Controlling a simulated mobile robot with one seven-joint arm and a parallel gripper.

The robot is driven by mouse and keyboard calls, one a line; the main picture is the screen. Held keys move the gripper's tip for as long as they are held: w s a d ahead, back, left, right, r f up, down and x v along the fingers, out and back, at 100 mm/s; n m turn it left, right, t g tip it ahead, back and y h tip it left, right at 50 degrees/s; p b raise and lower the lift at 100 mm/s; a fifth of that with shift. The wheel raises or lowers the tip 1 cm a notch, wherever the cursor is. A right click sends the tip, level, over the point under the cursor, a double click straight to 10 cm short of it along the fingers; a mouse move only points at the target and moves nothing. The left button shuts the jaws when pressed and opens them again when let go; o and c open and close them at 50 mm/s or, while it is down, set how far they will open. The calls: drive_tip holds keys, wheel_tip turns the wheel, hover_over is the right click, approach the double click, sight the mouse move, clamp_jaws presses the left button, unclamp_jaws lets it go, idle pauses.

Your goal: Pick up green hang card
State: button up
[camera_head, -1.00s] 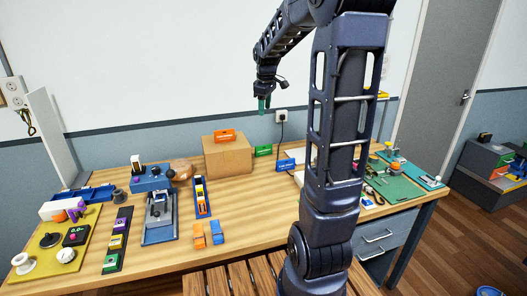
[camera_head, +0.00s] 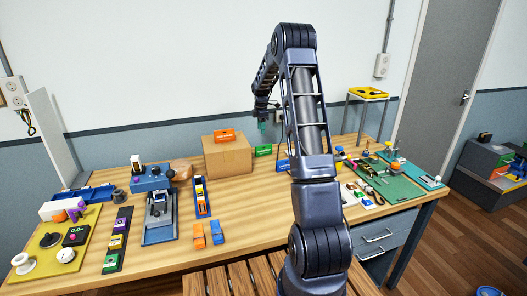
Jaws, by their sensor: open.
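The green hang card (camera_head: 263,150) is upright at the back of the table, just right of the cardboard box (camera_head: 228,157). My gripper (camera_head: 264,127) is open and empty, with green fingertips pointing down. In the picture it is right above the green card, with a gap between them. How far it is in depth from the card I cannot tell. An orange hang card (camera_head: 224,136) is at the top of the box. A blue card (camera_head: 282,165) stands to the right and is partly hidden by my arm.
A blue tray with batteries (camera_head: 201,197), a blue device (camera_head: 158,213) and a yellow board (camera_head: 55,243) fill the left. Green mats with tools (camera_head: 392,182) lie on the right, before a yellow-topped stand (camera_head: 369,94).

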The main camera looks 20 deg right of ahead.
drive_tip(key=n, duration=0.1)
hover_over(262, 150)
drive_tip(key=w, duration=0.1)
wheel_tip(262, 150, down, 4)
drive_tip(key=shift+d+f, duration=0.1)
drive_tip(key=shift+f, duration=0.15)
wheel_tip(262, 150, down, 11)
drive_tip(key=shift+r, duration=0.2)
drive_tip(key=shift+c, duration=0.3)
clamp_jaws()
